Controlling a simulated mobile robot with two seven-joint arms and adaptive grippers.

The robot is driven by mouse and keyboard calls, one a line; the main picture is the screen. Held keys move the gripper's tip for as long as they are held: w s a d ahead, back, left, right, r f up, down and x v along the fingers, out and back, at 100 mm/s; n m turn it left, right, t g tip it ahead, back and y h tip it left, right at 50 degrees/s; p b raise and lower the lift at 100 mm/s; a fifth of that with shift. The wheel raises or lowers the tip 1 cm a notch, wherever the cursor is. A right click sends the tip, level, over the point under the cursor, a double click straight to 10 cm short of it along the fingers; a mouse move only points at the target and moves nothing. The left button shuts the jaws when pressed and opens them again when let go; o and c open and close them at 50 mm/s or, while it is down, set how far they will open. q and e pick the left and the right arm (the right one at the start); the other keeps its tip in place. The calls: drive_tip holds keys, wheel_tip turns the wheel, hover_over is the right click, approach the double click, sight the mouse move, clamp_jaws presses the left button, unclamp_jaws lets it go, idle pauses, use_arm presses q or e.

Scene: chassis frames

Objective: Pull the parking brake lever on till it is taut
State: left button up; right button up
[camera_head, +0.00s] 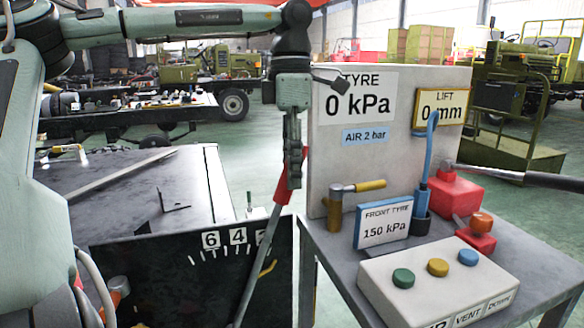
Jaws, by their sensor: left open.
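The parking brake lever (258,262) has a grey shaft and a red grip (283,186). It rises from the lower middle and leans to the right at its top. A black plate beside it carries a scale (238,237) with white marks and the numbers 6 and 4; a further number is partly hidden by the lever. My left gripper (293,180) points down at the red grip, its fingers open and seen edge-on. The fingers overlap the grip in the picture; I cannot tell whether they touch it. My right gripper is not in view.
Right of the lever, a grey table (535,255) holds a panel (350,145) reading 0 kPa, a 150 kPa sign (385,222), a button box (440,285) and a red jack (452,195) with a long dark handle. A dark bench top (120,195) lies at left.

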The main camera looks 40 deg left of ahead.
use_arm(q)
drive_tip(key=shift+f, duration=0.15)
clamp_jaws()
drive_tip(key=shift+s+a, duration=0.1)
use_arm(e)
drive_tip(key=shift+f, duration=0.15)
